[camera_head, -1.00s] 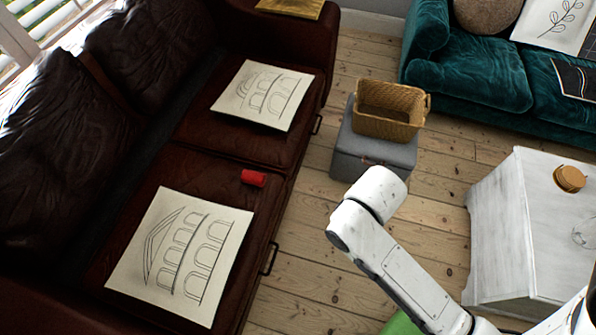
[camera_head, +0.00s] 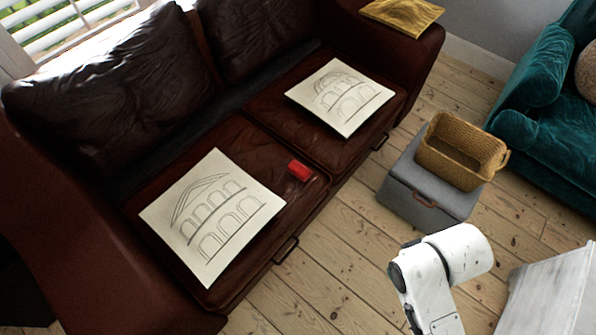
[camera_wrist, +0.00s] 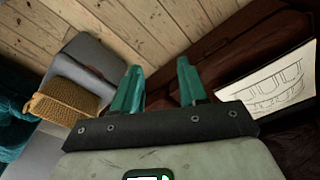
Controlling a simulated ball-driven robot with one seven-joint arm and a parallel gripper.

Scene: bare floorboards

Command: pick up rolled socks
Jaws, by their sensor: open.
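A small red roll (camera_head: 299,170), likely the rolled socks, lies on the dark leather sofa's seat (camera_head: 245,200), near the front edge. It lies between two drawings on the cushions and touches neither. My gripper (camera_wrist: 158,68) shows in the wrist view with its two teal fingers apart and nothing between them. The red roll does not show in the wrist view. In the head view only part of my white arm shows at the bottom right, with the gripper out of the picture.
Paper drawings (camera_head: 212,215) (camera_head: 340,97) lie on the seat. A wicker basket (camera_head: 462,150) sits on a grey box (camera_head: 427,197) right of the sofa. A teal sofa (camera_head: 550,110) and a white cabinet (camera_head: 548,290) stand at the right.

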